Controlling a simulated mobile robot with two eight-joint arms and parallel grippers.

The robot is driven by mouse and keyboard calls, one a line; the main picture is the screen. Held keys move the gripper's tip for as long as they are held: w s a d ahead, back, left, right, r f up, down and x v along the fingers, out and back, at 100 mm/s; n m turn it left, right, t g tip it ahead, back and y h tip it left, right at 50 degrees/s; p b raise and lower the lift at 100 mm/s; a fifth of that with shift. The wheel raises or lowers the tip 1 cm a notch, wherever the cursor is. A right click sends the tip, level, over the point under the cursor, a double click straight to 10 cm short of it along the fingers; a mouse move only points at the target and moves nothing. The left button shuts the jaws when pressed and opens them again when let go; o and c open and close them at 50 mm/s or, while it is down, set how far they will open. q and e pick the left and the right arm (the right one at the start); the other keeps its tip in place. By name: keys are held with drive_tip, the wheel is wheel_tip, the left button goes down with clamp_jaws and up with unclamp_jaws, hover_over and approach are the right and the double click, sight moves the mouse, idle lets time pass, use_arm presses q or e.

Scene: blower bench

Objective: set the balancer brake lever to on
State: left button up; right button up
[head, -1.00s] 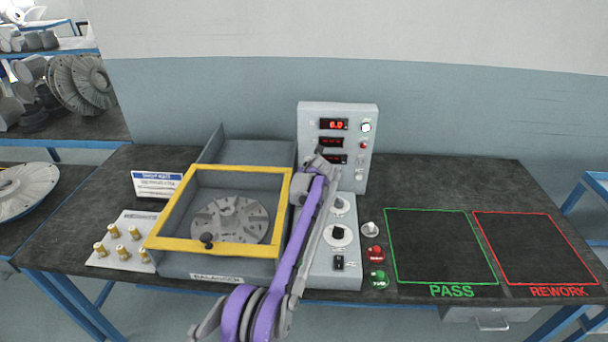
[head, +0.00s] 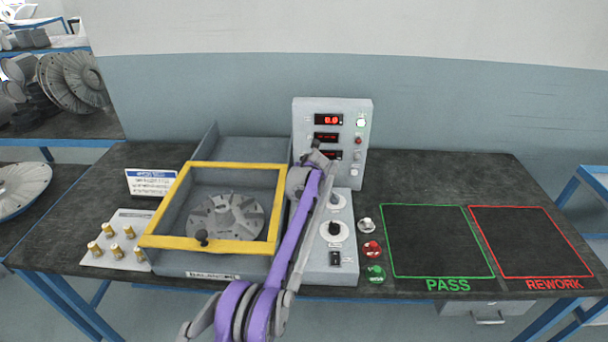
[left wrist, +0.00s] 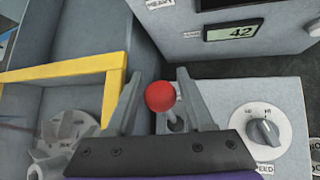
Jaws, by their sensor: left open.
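The brake lever's red ball knob (left wrist: 160,95) shows in the left wrist view, on a short pale stem (left wrist: 174,122) rising from the grey control panel (left wrist: 215,95). My left gripper (left wrist: 160,76) is open, with one finger on each side of the red knob. I cannot tell whether either finger touches it. In the head view my left gripper (head: 321,154) is above the gap between the yellow-framed balancer (head: 170,263) and the panel, and my arm hides the lever there. No lever marking is readable. My right gripper is not in view.
The upright display box (head: 350,120) stands behind the panel. A speed knob (left wrist: 265,132) sits right of the lever. Red (head: 372,249) and green (head: 376,273) buttons are right of the panel. Brass pegs (head: 129,231) stand at left. The PASS area (head: 430,240) is empty.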

use_arm(q)
drive_tip(key=b+v, duration=0.1)
drive_tip(key=v, duration=0.8)
drive_tip(key=shift+s+r+b, duration=0.15)
drive_tip(key=shift+s+b, duration=0.05)
drive_tip(key=shift+b, duration=0.1)
